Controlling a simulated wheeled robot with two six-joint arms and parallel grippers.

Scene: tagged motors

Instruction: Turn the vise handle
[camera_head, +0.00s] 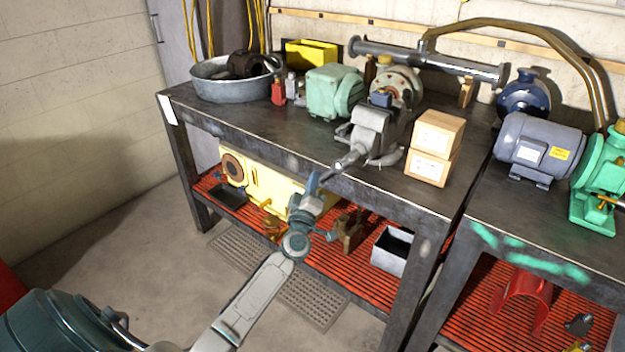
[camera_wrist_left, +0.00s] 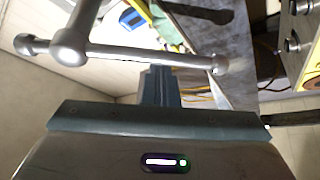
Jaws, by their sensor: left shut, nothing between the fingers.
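The grey vise (camera_head: 368,130) is mounted at the front edge of the workbench, its screw (camera_head: 345,161) jutting out toward me. In the left wrist view the vise handle (camera_wrist_left: 140,54) is a shiny metal bar with ball ends, crossing the screw end near its left part. My left gripper (camera_head: 313,181) is just in front of the bench edge, by the screw's outer end. In the wrist view its fingers (camera_wrist_left: 159,72) are shut and empty, with tips at the bar's middle-right stretch. I cannot tell whether they touch the bar. My right gripper is not in view.
Two stacked cardboard boxes (camera_head: 434,146) stand right of the vise. A green motor (camera_head: 335,92) and a metal basin (camera_head: 230,80) stand left of it. The red lower shelf (camera_head: 365,270) holds a yellow housing (camera_head: 262,184) and a small bin (camera_head: 391,250). Open floor lies at left.

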